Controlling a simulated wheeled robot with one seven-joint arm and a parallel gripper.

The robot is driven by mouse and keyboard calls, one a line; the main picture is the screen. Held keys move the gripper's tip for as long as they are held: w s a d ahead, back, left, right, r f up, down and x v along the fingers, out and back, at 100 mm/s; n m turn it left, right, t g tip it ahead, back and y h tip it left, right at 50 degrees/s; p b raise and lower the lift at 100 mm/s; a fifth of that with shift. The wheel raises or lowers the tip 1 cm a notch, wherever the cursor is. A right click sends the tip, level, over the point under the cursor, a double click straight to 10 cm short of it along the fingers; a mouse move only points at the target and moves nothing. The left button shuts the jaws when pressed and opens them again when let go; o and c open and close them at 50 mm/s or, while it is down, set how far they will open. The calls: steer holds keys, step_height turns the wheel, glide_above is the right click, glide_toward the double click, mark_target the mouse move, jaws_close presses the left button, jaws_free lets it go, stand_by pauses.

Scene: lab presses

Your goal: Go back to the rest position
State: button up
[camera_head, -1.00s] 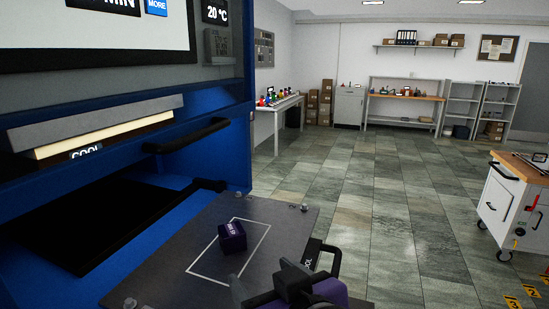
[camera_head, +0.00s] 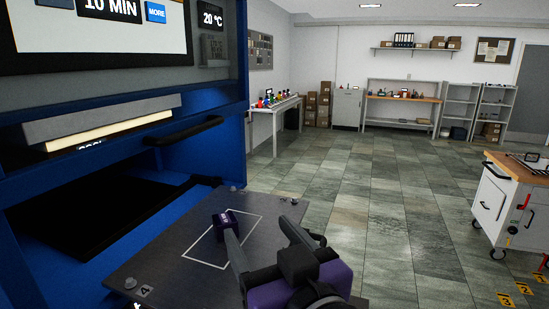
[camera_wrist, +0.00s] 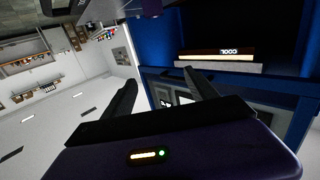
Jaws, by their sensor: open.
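My gripper (camera_head: 262,240) is at the lower middle of the head view, with its two dark fingers spread and nothing between them. It also shows in the wrist view (camera_wrist: 160,82), open and empty, with the press and room behind it upside down. A small dark purple block (camera_head: 222,220) rests on the grey plate (camera_head: 165,262), inside a white outlined rectangle. The left finger overlaps the block's lower right side in the head view; I cannot tell how far apart they are.
The blue press (camera_head: 120,100) fills the left side, with a dark opening and a black handle (camera_head: 184,131). A white cart (camera_head: 505,205) with a wooden top stands at the right. A table (camera_head: 275,108) and shelves (camera_head: 402,103) stand at the back. The tiled floor between is clear.

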steer(key=s+d+f+m+t+h, duration=0.2)
steer(key=s+d+f+t, duration=0.1)
steer(key=s+d+f, duration=1.1)
steer(key=s+d+f+m+g+h, duration=0.1)
steer(key=s+d+f+g+h, duration=0.1)
steer(key=s+d+f, duration=0.2)
steer(key=s+d+f+m+g+h, duration=0.1)
steer(key=s+d+f+g+h, duration=0.1)
steer(key=s+f, duration=0.8)
steer(key=s+d+h, duration=0.1)
steer(key=s, duration=0.5)
steer(key=shift+d+m, duration=0.35)
steer(key=shift+m, duration=0.05)
